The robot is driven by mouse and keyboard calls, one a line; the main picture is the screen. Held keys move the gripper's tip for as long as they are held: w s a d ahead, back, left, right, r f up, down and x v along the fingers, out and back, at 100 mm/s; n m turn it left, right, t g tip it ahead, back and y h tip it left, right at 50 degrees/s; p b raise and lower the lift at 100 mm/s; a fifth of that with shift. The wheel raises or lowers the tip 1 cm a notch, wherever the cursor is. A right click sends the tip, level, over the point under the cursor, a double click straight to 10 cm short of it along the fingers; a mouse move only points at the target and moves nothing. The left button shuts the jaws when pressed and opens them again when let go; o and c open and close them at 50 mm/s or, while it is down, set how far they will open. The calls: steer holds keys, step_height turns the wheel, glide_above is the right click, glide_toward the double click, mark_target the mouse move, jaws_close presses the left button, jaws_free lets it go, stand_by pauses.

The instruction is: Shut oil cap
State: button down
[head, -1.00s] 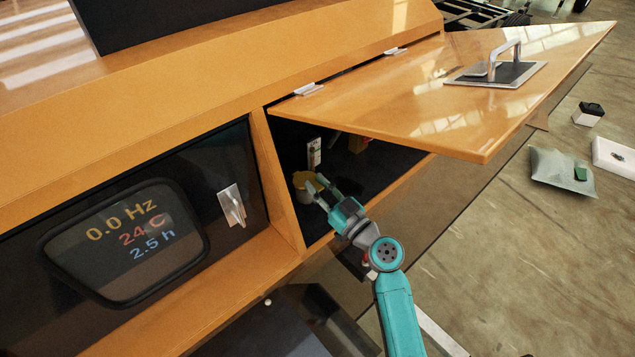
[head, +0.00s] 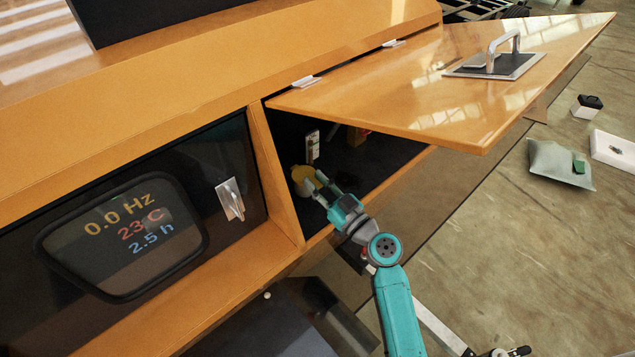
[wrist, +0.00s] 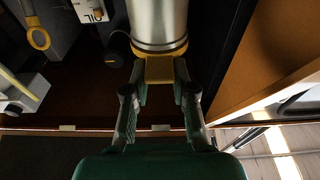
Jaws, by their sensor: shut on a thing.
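The yellow oil cap (head: 302,174) is inside the open compartment, near its left wall. In the wrist view, a yellow tab (wrist: 159,69) sits at the end of a silver cylinder (wrist: 158,22) with a thin yellow band. My gripper (head: 316,180) reaches into the compartment at the cap. In the wrist view my gripper (wrist: 159,78) has its fingertips on both sides of the yellow tab, shut on it. The far side of the cap and its seat are hidden, so I cannot tell how the cap sits.
The orange hatch door (head: 440,85) is raised above the compartment and my arm. A white gauge (head: 312,145) is behind the cap. A yellow ring handle (wrist: 38,38) shows at the upper left. The compartment's orange side wall (wrist: 265,60) is close on the right.

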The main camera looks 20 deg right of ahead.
steer(key=c, duration=0.9)
jaws_free()
steer(key=shift+f, duration=0.25)
steer(key=shift+r, duration=0.1)
steer(key=v, duration=1.2)
